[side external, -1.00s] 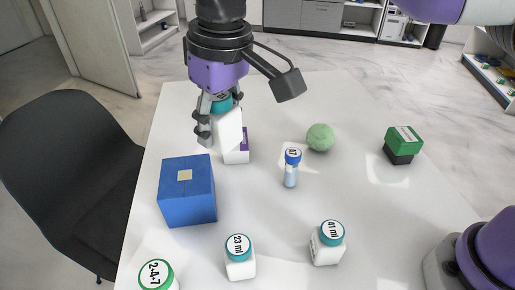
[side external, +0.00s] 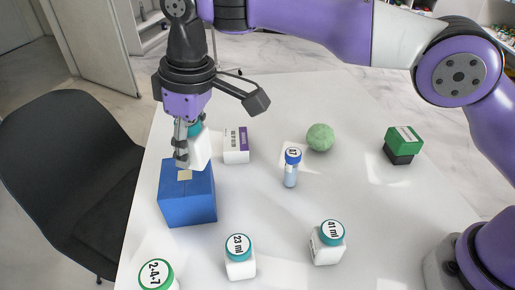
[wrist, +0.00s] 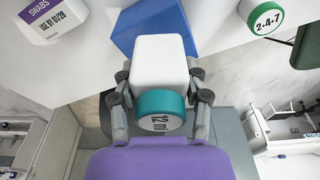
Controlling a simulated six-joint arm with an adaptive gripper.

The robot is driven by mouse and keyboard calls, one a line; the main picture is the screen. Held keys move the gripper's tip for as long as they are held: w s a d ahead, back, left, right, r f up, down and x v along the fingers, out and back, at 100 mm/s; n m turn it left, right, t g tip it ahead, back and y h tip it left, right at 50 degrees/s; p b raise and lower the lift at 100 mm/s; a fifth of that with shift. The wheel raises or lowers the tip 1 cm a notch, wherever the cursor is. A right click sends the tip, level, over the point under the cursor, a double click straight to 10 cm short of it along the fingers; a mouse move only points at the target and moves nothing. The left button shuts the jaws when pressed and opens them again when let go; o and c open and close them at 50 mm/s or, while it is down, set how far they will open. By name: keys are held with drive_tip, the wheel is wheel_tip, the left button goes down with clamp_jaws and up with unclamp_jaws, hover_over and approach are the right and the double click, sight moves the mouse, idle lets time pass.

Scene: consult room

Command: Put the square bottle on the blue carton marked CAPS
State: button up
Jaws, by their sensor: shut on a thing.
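My gripper (side external: 186,150) is shut on a white square bottle (side external: 201,152) with a teal cap. In the wrist view the bottle (wrist: 159,60) is between the fingers, its cap reading 12 ml. The blue carton (side external: 188,208) stands on the table at left, with a pale patch on its top; no CAPS lettering is readable. The bottle is over the carton's far part, near its right side; I cannot tell whether they touch. The wrist view shows the carton (wrist: 128,35) behind the bottle.
A white-and-purple SWABS carton (side external: 236,150) stands right of the bottle. Two teal-capped bottles, 23 ml (side external: 240,263) and 41 ml (side external: 327,247), stand in front. A green-capped bottle (side external: 157,274), blue-capped vial (side external: 291,173), green ball (side external: 320,138) and green-black block (side external: 402,147) are spread about.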

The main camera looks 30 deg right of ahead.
sight(195, 160)
drive_tip(key=shift+w+d+f, duration=0.1)
drive_tip(key=shift+w+f, duration=0.1)
drive_tip(key=shift+f, duration=1.95)
drive_tip(key=shift+f, duration=0.15)
drive_tip(key=o, duration=1)
